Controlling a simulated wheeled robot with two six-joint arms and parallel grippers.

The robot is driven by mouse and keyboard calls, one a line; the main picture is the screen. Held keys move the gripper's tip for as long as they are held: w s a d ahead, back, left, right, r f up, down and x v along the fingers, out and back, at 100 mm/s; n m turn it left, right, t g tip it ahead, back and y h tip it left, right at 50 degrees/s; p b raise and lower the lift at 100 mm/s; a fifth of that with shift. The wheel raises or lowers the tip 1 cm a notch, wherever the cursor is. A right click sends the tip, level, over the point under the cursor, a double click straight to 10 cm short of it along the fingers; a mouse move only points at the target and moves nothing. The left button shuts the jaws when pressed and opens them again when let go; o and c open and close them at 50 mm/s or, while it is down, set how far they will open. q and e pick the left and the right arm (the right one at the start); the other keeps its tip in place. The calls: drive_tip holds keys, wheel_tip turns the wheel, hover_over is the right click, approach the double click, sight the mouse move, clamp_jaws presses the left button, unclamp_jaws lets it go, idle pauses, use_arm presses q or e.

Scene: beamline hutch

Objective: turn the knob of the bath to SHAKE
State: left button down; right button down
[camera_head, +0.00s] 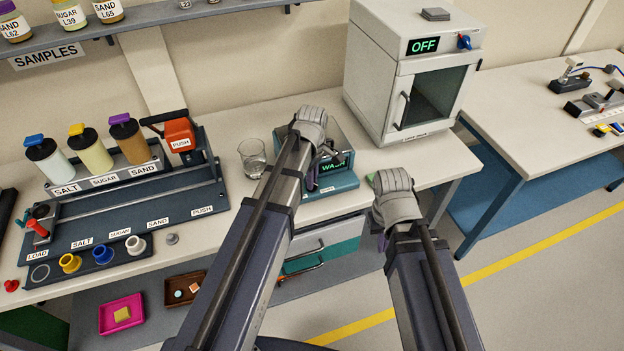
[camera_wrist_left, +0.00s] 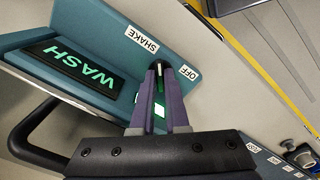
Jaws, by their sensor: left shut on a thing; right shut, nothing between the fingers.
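The bath (camera_head: 340,186) is a teal box on the bench, and its lit display (camera_head: 333,165) reads WASH. In the left wrist view, the bath's front (camera_wrist_left: 190,30) shows the WASH display (camera_wrist_left: 80,77) and the labels SHAKE (camera_wrist_left: 142,39) and OFF (camera_wrist_left: 189,73). My left gripper (camera_head: 313,182) is at the bath's front. In the left wrist view its fingers (camera_wrist_left: 158,72) are shut on the knob between the labels; they hide most of it. My right gripper (camera_head: 383,242) is shut and empty, right of the bath, in front of the bench edge.
A glass beaker (camera_head: 253,158) stands left of the bath. A white oven (camera_head: 405,75) showing OFF stands behind it to the right. A sample dispenser rack (camera_head: 120,215) fills the left bench. Drawers (camera_head: 310,245) lie below the bath. Open floor (camera_head: 530,280) lies right.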

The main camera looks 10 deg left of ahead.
use_arm(q)
drive_tip(key=c, duration=0.9)
unclamp_jaws()
drive_tip(key=shift+r, duration=0.15)
wheel_tip(320, 180, up, 8)
drive_tip(key=p, duration=0.8)
drive_tip(key=shift+f, duration=0.2)
